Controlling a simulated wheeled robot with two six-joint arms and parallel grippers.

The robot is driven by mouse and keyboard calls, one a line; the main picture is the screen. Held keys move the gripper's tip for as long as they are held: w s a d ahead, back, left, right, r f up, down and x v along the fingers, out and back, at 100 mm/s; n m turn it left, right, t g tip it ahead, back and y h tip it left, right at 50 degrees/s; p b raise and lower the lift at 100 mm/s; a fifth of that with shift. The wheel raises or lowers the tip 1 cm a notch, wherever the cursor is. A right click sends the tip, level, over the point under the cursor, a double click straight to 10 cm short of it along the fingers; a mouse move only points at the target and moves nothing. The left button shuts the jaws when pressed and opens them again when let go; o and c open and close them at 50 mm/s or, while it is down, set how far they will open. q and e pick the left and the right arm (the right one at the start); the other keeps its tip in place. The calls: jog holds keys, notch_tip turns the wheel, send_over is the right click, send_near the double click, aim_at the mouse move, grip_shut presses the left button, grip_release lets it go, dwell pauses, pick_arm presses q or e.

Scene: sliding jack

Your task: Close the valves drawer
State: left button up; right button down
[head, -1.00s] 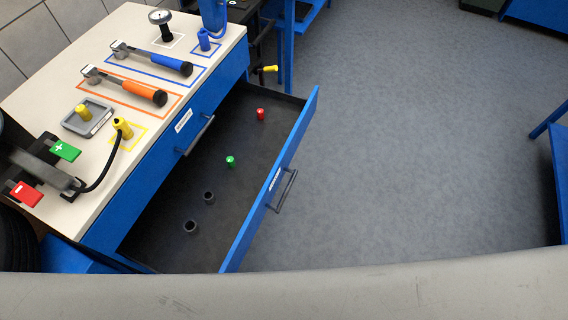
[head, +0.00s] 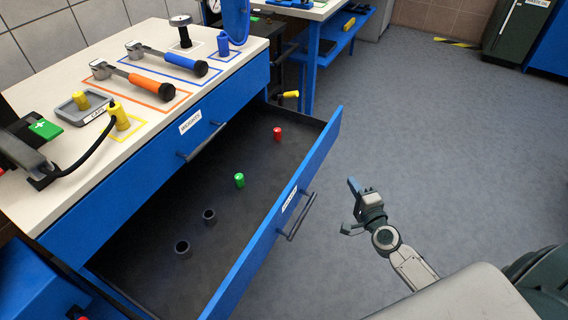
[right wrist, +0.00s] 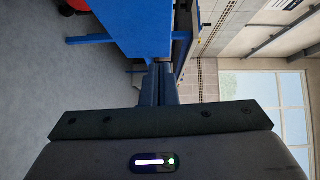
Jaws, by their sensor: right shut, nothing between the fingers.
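The valves drawer (head: 314,170) is a blue-fronted drawer pulled far out of the blue bench, with a dark handle (head: 300,216) and a small white label too small to read. Inside its dark tray lie a red valve cap (head: 277,133), a green one (head: 239,180) and two dark rings (head: 182,247). My right gripper (head: 352,206) is to the right of the drawer front, apart from the handle, over the floor. Its fingers also show in the right wrist view (right wrist: 160,84), shut and empty. My left gripper is not in view.
A shut upper drawer (head: 175,150) is above the open one. The bench top (head: 150,100) holds two torque wrenches, a gauge, a small tray and a battery clamp. Open grey floor (head: 430,140) lies to the right of the drawer.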

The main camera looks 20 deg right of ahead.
send_near(320, 145)
jog(key=w+d, duration=0.3)
jog(key=w+a, duration=0.2)
jog(key=shift+w+a+p, duration=0.2)
jog(key=shift+w+p, duration=0.2)
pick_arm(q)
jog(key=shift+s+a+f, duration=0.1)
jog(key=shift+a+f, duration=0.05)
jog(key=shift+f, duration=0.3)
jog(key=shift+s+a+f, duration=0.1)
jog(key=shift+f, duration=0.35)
